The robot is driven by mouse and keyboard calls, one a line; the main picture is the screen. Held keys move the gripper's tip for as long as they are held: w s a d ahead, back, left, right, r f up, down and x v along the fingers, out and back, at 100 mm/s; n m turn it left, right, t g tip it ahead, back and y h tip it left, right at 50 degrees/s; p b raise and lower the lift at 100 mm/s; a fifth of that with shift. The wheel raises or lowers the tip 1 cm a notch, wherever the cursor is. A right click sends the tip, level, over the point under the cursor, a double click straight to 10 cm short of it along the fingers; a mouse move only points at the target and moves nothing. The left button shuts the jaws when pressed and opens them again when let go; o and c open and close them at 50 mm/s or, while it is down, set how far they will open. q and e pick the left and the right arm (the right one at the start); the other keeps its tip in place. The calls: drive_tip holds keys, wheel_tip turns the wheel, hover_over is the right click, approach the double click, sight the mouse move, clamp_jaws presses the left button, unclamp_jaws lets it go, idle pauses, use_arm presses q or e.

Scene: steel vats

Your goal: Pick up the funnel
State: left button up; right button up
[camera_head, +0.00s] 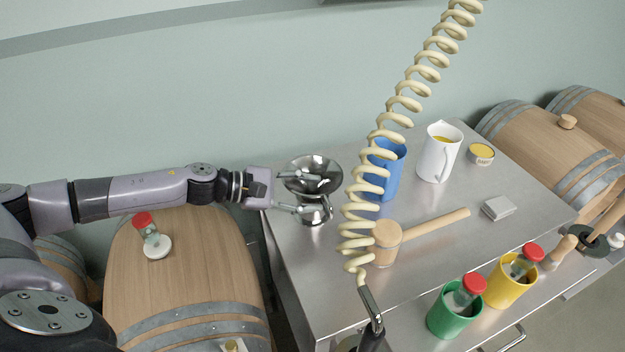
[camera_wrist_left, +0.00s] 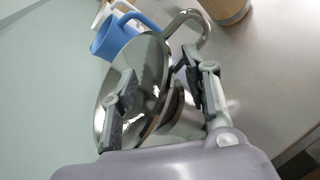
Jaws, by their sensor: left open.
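The funnel (camera_head: 312,174) is shiny steel with a wide bowl. It stands over a small steel vessel (camera_head: 316,212) at the left end of the steel table; whether the two are joined I cannot tell. In the left wrist view the funnel (camera_wrist_left: 128,90) fills the middle, its rim tilted in the picture. My left gripper (camera_head: 299,196) reaches in from the left at the funnel's near side. In the left wrist view its two fingers (camera_wrist_left: 158,88) are spread, one in front of the bowl and one to its right. My right gripper is not seen.
A coiled cream hose (camera_head: 385,135) hangs over the table (camera_head: 440,240). A blue jug (camera_head: 384,170), a white pitcher (camera_head: 439,152) and a wooden mallet (camera_head: 388,242) stand right of the funnel. Green (camera_head: 452,314) and yellow (camera_head: 508,285) cups are at the front. Barrels (camera_head: 180,270) flank the table.

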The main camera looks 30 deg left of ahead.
use_arm(q)
drive_tip(key=shift+x, duration=1.15)
drive_tip(key=shift+c, duration=0.5)
clamp_jaws()
